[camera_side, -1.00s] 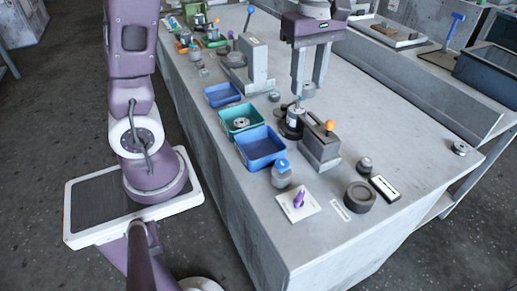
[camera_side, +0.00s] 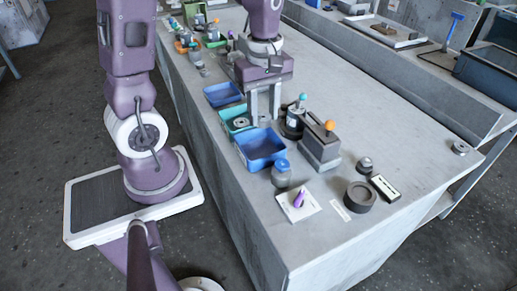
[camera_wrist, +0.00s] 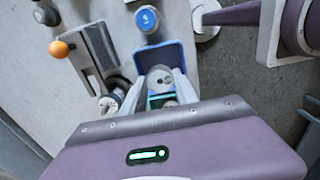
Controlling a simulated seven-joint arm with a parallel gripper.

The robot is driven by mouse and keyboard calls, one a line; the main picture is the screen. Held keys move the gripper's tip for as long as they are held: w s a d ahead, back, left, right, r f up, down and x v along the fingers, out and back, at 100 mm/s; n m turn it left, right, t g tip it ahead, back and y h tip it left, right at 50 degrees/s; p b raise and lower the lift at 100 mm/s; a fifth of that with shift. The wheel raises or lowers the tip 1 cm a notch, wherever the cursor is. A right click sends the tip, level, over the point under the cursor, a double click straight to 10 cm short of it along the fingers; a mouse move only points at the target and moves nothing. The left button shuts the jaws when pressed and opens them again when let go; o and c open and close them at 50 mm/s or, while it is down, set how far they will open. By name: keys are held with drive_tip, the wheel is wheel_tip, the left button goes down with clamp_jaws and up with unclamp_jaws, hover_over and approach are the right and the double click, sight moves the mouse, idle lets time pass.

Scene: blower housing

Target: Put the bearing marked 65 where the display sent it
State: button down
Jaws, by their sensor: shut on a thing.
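My gripper (camera_side: 264,120) is over the bench beside the teal tray (camera_side: 226,113). In the wrist view its fingers (camera_wrist: 160,80) are shut on a round grey bearing (camera_wrist: 160,75), seen against the blue tray (camera_wrist: 178,52). No number is legible on it. In the side view the held bearing cannot be made out between the fingers. Another bearing (camera_side: 241,122) lies in the teal tray; it also shows partly in the wrist view (camera_wrist: 169,103). The larger blue tray (camera_side: 262,147) is empty in the side view. No readable display message shows.
A smaller blue tray (camera_side: 223,95) stands behind the teal one. An orange-knobbed grey fixture (camera_side: 320,148) and a dark cylinder with a teal knob (camera_side: 293,120) stand close right of the gripper. A blue-capped jar (camera_side: 281,174) stands before the larger blue tray. The bench's right side is mostly clear.

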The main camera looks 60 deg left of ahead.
drive_tip(key=shift+f, duration=1.15)
drive_tip(key=c, duration=0.9)
unclamp_jaws()
drive_tip(key=shift+o, duration=0.2)
drive_tip(key=shift+r, duration=0.1)
wheel_tip(320, 180, up, 7)
drive_tip(key=shift+f, duration=0.1)
drive_tip(key=s+d+r+m+t, duration=0.2)
drive_tip(key=s+d+r+m, duration=0.2)
drive_tip(key=m, duration=0.5)
drive_tip(key=s+d+r+m+t, duration=0.3)
drive_tip(key=s+d+m, duration=0.2)
drive_tip(key=s+m, duration=0.2)
drive_tip(key=shift+s+r+m+t, duration=0.2)
drive_tip(key=shift+r+m+t, duration=0.15)
drive_tip(key=shift+m, duration=0.65)
